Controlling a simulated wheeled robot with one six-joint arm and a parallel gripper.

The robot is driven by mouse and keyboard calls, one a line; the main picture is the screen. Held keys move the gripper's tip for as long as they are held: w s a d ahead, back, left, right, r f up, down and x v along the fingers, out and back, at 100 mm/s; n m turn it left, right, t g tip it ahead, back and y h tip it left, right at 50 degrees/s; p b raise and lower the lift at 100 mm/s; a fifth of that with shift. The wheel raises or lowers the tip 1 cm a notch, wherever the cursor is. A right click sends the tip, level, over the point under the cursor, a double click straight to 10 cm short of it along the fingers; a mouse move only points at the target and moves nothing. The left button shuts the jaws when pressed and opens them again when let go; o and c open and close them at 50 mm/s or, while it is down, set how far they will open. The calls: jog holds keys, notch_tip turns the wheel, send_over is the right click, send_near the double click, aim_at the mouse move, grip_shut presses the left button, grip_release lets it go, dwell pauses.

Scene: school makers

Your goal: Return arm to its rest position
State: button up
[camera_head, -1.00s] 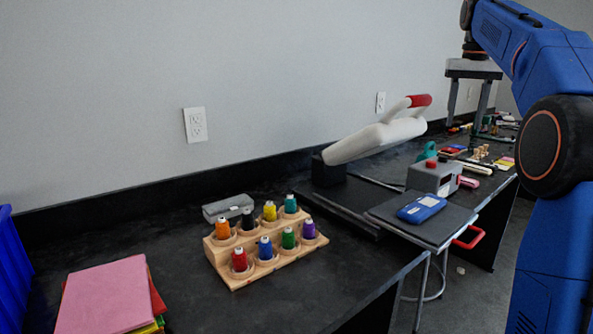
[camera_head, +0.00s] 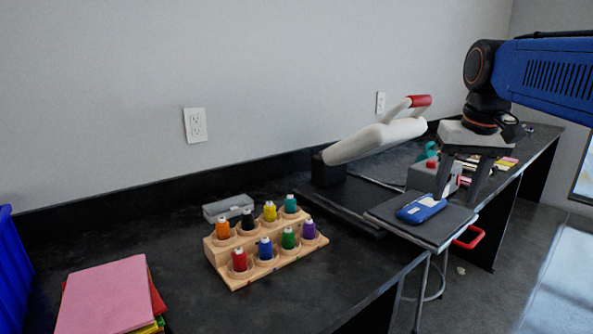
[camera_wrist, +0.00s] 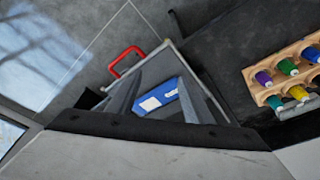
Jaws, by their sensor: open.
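My gripper (camera_head: 460,180) is at the right in the head view, pointing down above the small grey stand (camera_head: 440,230). Its two dark fingers are spread apart with nothing between them. In the wrist view the blue device (camera_wrist: 158,97) shows between the open fingers (camera_wrist: 152,98), lying on the stand. The gap between the fingertips and the device is hard to judge.
A wooden rack (camera_head: 262,262) of colourful thread spools stands on the black bench (camera_head: 190,290). A white machine with a red handle (camera_head: 375,138) is left of my gripper. Pink folders (camera_head: 105,295) and a blue bin (camera_head: 14,270) are at the left. Floor at the right is clear.

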jog(key=s+a+f+n+t, duration=0.1)
jog(key=s+a+f, duration=0.1)
jog(key=s+f, duration=0.7)
jog(key=s+a+f+t, duration=0.1)
jog(key=s+a+f, duration=0.1)
jog(key=s+f, duration=0.7)
notch_tip(320, 180, down, 5)
jog(key=shift+s+a+n, duration=0.3)
jog(key=shift+a+n, duration=0.1)
